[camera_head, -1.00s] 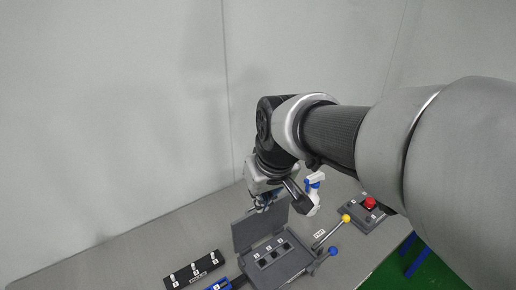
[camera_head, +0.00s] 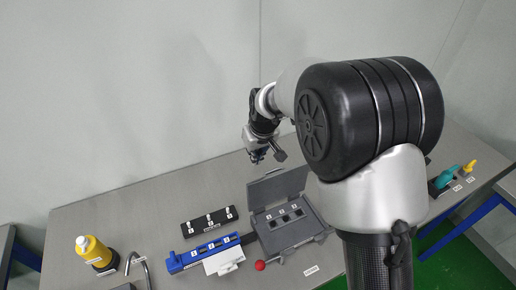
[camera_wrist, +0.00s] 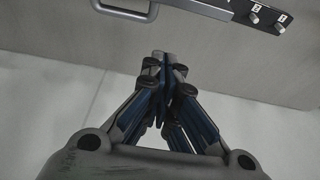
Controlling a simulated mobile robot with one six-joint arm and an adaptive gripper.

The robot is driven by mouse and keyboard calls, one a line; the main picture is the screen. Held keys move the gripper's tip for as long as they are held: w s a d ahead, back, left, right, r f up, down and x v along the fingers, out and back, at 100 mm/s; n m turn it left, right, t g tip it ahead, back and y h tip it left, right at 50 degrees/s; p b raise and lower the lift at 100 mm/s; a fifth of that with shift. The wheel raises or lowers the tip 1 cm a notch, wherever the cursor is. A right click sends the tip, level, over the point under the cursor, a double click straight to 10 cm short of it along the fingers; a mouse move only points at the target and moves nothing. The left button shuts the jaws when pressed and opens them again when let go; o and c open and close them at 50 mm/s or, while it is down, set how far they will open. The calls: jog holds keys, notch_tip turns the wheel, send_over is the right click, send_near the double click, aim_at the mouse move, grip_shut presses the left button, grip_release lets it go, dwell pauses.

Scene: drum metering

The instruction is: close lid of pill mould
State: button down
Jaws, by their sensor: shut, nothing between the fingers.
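The pill mould (camera_head: 290,234) is a grey box on the table with several small dark square cavities in its top. Its grey lid (camera_head: 278,188) stands open, tilted up along the back edge. My gripper (camera_head: 258,159) is above and behind the lid, slightly to its left, and apart from it. In the wrist view my gripper (camera_wrist: 162,62) has its blue-lined fingers together with nothing between them. A grey loop handle (camera_wrist: 128,13) shows at the top of that view; it may belong to the lid. My arm hides the area right of the mould.
Left of the mould are a black strip with white knobs (camera_head: 210,222), a blue slide fixture (camera_head: 203,252) and a white piece (camera_head: 224,263). A red ball knob (camera_head: 260,266) sits in front. A yellow bottle (camera_head: 95,252) stands far left. A wall closes the back.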

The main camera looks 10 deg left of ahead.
jog(key=shift+s+d+f+b, duration=0.2)
jog(key=shift+s+d+f, duration=0.25)
jog(key=shift+s+f, duration=0.2)
jog(key=shift+s+d+f+b, duration=0.15)
jog(key=shift+s+d+f, duration=0.3)
jog(key=shift+s+f, duration=0.2)
jog(key=shift+r, duration=0.1)
